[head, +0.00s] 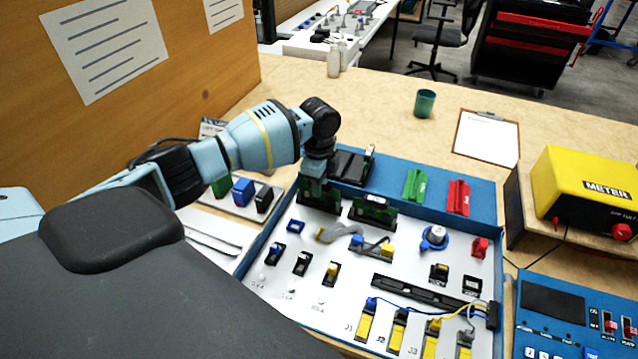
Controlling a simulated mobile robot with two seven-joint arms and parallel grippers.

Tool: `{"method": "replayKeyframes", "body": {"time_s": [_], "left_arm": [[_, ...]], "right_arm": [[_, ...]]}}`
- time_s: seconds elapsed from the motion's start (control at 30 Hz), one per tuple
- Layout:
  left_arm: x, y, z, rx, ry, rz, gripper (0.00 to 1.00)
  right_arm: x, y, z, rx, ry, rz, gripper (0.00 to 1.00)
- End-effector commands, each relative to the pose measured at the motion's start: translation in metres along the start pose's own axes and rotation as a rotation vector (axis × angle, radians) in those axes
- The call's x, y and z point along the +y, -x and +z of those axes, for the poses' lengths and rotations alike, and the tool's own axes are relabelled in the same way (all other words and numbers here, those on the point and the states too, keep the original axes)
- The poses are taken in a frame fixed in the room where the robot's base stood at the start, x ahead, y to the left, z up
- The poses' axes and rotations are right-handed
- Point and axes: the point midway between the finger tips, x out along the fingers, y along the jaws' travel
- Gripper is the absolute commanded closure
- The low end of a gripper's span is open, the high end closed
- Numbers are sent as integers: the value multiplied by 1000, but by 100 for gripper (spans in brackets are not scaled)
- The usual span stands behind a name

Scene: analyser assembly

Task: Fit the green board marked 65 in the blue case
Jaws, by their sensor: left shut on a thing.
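The blue case (262,243) lies open on the bench, with a white panel inside carrying several small parts. My left gripper (316,182) reaches in from the left over the case's back left corner, pointing down. It is shut on a dark green board (320,199), which stands upright at the panel's back left. I cannot tell whether the board is fully seated. A second dark green board (373,212) stands just to its right. The marking 65 is not readable on either board. My right gripper is not in view.
Red (458,197) and green (414,186) parts lie on the case's blue back strip. A yellow meter (585,190) stands at right. A green cup (424,103) and clipboard (486,137) are behind. A wooden partition (180,60) rises at left.

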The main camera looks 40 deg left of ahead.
Motion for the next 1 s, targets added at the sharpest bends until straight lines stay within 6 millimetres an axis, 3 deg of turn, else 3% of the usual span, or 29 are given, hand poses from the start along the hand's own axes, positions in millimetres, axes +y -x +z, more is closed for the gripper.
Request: {"method": "replayKeyframes", "body": {"time_s": [0.73, 0.77, 0.8, 0.93, 1.0], "left_arm": [[0, -8, 0, 0, 0, 0, 100], [0, -8, 0, 0, 0, 0, 81], [0, -8, 0, 0, 0, 0, 76], [0, -8, 0, 0, 0, 0, 59], [0, -8, 0, 0, 0, 0, 59]], "right_arm": [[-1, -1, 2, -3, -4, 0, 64], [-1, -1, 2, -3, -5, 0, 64], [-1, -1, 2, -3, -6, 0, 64], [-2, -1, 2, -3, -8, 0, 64], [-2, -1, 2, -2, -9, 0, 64]]}}
